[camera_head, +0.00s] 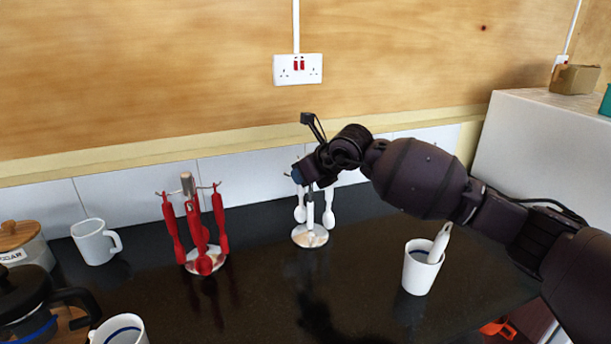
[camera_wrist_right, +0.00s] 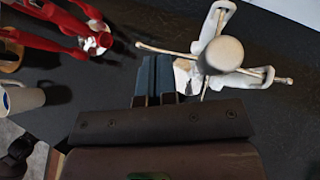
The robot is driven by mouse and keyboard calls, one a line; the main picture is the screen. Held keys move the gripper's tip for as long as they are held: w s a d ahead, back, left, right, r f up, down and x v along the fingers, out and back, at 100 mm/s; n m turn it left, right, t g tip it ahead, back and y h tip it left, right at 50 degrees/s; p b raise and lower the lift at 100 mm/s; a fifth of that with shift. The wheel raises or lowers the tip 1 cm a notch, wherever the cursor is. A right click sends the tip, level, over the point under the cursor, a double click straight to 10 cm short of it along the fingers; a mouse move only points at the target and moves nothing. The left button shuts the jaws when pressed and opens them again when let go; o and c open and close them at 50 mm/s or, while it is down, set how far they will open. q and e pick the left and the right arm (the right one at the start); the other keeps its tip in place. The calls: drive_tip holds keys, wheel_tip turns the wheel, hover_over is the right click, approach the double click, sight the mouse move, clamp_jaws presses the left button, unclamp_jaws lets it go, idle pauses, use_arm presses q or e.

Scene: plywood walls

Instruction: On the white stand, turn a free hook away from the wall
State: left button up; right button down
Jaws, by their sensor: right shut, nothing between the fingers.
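The white stand (camera_head: 310,238) is on the dark worktop near the wall, with white utensils (camera_head: 329,215) hanging from it. My right gripper hides its top in the head view. In the right wrist view, I look down on its round knob (camera_wrist_right: 224,54), with hooks spreading around it. A bare hook (camera_wrist_right: 160,49) points left. Utensils hang at the upper and right hooks. My right gripper (camera_wrist_right: 156,75) is shut and empty, with its fingertips just below the bare hook in the picture. I cannot tell whether they touch. It also shows in the head view (camera_head: 299,176). My left gripper is out of view.
A stand with red utensils (camera_head: 204,260) is to the left, with a white mug (camera_head: 95,242) beyond it. A white cup (camera_head: 420,272) holding a white-handled item is to the right, below my arm. A coffee press (camera_head: 25,295) is at the left edge.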

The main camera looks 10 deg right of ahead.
drive_tip(key=shift+w+a, duration=0.45)
idle(0.3)
drive_tip(key=shift+s+d+f, duration=0.1)
idle(0.4)
